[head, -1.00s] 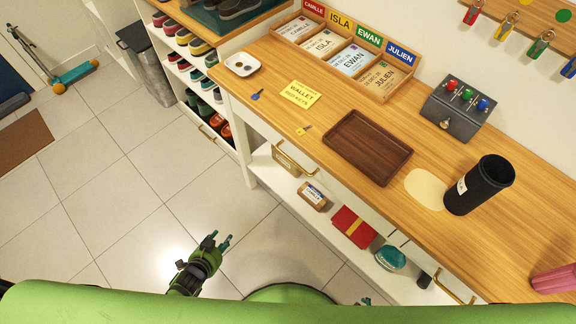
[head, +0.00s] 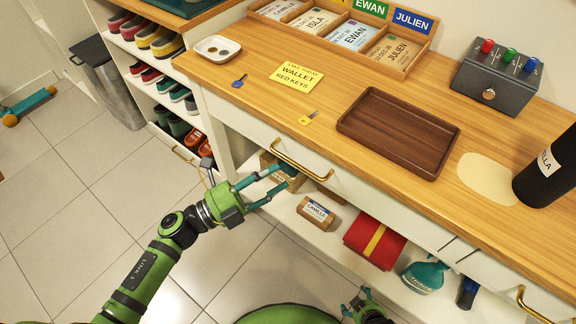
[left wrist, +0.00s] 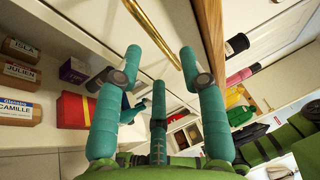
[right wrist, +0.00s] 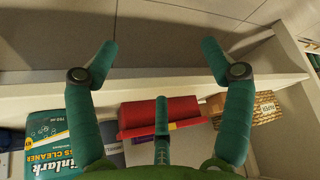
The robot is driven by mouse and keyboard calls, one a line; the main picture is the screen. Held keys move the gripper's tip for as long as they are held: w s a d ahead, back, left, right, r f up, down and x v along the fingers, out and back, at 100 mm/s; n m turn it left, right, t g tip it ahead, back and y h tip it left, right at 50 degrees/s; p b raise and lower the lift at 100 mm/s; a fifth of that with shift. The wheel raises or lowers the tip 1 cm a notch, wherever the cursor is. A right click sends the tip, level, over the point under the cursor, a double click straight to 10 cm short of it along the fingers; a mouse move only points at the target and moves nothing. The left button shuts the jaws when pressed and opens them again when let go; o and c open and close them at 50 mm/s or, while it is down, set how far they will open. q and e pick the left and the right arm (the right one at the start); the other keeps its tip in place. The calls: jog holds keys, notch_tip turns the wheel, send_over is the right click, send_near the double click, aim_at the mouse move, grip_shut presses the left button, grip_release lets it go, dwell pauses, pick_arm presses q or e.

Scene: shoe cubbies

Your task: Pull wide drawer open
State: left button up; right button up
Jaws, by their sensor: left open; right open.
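The wide drawer (head: 365,197) is a long white front under the wooden counter and looks shut. The handle (left wrist: 155,32) also shows in the left wrist view, just beyond and between the fingertips. My left gripper (head: 281,180) is open and empty, just below and left of the handle; I cannot tell whether it touches. It also shows in the left wrist view (left wrist: 160,54). My right gripper (head: 357,298) is open and empty, low in front of the shelf; it shows in the right wrist view (right wrist: 157,58).
A second drawer handle (head: 533,304) is at the right. A brown tray (head: 398,131) is on the counter. Shoe cubbies (head: 150,75) stand left.

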pick_arm(q)
jog(key=shift+x, duration=2.4)
grip_shut()
